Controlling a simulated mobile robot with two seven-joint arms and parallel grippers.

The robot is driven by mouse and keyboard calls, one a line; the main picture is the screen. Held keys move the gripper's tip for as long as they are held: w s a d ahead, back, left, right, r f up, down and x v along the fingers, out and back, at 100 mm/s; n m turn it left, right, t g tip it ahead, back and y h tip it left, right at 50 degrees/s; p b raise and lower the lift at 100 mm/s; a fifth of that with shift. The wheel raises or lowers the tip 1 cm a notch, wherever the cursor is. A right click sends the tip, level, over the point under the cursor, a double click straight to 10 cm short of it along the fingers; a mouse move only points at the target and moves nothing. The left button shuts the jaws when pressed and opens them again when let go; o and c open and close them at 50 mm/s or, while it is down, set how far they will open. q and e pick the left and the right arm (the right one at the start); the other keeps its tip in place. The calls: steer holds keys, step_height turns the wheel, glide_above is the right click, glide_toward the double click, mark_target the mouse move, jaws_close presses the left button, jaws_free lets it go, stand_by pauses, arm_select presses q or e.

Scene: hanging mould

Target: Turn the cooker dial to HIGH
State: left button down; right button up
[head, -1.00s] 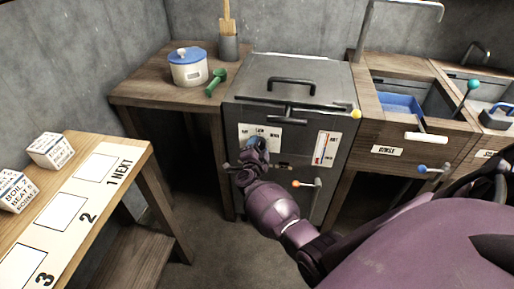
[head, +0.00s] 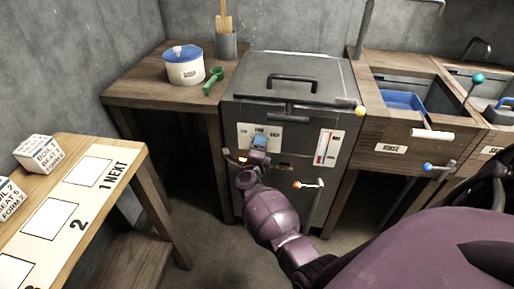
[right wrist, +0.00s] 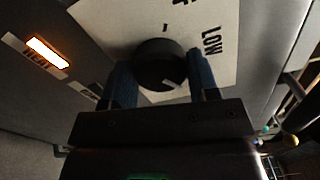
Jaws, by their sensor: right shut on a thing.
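The grey cooker (head: 320,105) stands in the middle of the head view. A white dial label (head: 244,131) is on its front, with my right gripper (head: 259,143) over its lower part. In the right wrist view the black round dial (right wrist: 160,62) sits between the two blue fingers of the right gripper (right wrist: 165,80), which is shut on it. A pale mark on the dial points to the lower right. The word LOW (right wrist: 212,41) shows on the label to its right; HIGH is not visible there. A HEAT lamp (right wrist: 48,52) glows orange. My left gripper is not in view.
Marked cubes (head: 39,154) lie on the near-left table.

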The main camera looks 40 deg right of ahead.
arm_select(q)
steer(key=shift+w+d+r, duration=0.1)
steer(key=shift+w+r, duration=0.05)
arm_select(e)
steer(key=shift+f+m, duration=0.1)
steer(key=shift+m, duration=0.2)
steer(key=o, duration=0.9)
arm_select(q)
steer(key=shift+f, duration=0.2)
arm_select(e)
steer(key=shift+a, duration=0.1)
